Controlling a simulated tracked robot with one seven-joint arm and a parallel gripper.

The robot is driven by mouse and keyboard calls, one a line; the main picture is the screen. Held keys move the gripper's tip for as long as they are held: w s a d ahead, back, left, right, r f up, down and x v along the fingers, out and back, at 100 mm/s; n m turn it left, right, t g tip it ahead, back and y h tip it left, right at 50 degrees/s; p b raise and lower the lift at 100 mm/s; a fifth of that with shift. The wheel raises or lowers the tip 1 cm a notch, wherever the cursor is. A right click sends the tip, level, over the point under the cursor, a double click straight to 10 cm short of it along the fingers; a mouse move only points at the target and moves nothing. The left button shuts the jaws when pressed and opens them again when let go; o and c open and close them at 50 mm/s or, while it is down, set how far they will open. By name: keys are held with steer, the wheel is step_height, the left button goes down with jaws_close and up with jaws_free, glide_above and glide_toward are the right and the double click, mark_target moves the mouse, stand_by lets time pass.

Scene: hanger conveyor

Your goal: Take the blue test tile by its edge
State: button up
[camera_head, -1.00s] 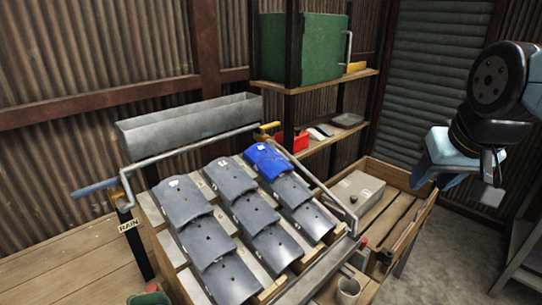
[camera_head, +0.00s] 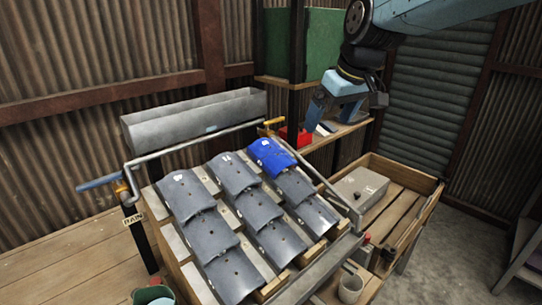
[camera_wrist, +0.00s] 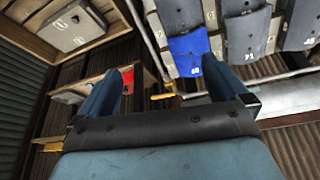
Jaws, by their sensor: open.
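The blue test tile (camera_head: 271,157) lies at the top of the right-hand column on the sloped tile rack, above grey tiles. In the wrist view the blue tile (camera_wrist: 188,46) shows beyond my fingertips, near the right finger. My gripper (camera_head: 342,112) is raised behind and to the right of the tile, in front of the shelf. My gripper (camera_wrist: 168,68) is open with nothing between its fingers, and it is apart from the tile. The tile's edge towards the trough is visible in the wrist view.
Several grey tiles (camera_head: 238,229) fill the rack. A metal rail and yellow clamp (camera_head: 272,122) run close behind the blue tile. A metal trough (camera_head: 195,122) stands behind. The shelf holds a red bin (camera_head: 297,136). A grey box (camera_head: 359,190) sits in a wooden tray (camera_head: 408,166).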

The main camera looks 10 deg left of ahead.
mark_target(276, 152)
steer(key=w+a+f+n, duration=0.2)
steer(key=w+a, duration=0.2)
steer(key=a, duration=0.5)
steer(key=shift+g+y, duration=0.3)
steer(key=shift+g, duration=0.1)
steer(key=x, duration=1.2)
steer(key=shift+a+f, duration=0.15)
steer(key=shift+f, duration=0.25)
steer(key=c, duration=0.8)
steer(key=shift+r, duration=0.15)
steer(key=shift+c, duration=0.2)
